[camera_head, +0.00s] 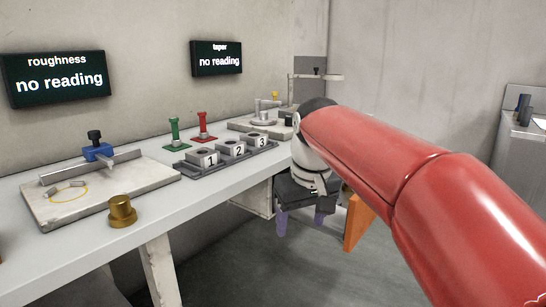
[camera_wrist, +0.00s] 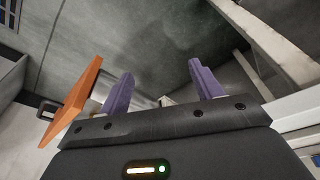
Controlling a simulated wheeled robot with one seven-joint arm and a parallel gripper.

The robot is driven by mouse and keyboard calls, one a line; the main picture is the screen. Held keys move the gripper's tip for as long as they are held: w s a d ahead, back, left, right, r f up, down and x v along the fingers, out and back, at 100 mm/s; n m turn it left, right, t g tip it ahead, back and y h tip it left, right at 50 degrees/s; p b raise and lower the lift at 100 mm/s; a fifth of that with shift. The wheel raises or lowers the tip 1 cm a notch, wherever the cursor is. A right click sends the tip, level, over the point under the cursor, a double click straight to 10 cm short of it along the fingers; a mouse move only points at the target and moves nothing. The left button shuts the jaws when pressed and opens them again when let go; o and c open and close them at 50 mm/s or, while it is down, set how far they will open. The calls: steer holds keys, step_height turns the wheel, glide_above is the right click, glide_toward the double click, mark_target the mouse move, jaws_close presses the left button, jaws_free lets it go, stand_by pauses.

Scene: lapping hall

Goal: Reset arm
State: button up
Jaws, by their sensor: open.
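My gripper (camera_head: 300,222) hangs at the end of my red arm, in front of the bench's right part and lower than its top. Its two purple fingers point down and stand apart, with nothing between them. In the wrist view my gripper (camera_wrist: 160,88) also shows open and empty, with grey floor beyond the fingers. My arm hides part of the room behind it on the right.
The white bench (camera_head: 205,190) holds a brass weight (camera_head: 122,211), a stone plate (camera_head: 60,207) with a blue fixture, a numbered block (camera_head: 232,151), and green (camera_head: 175,132) and red (camera_head: 203,126) pieces. An orange panel (camera_head: 357,222) stands near my gripper, also in the wrist view (camera_wrist: 73,102).

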steer(key=s+d+f+m+t+p, duration=0.1)
steer(key=s+d+f, duration=0.4)
steer(key=s, duration=0.5)
steer(key=s+d+f+m+t, duration=0.2)
steer(key=s+d+f, duration=0.3)
steer(key=s, duration=0.4)
steer(key=shift+s+f+m+h+p, duration=0.35)
steer(key=shift+m+h+p, duration=0.05)
steer(key=shift+m, duration=0.3)
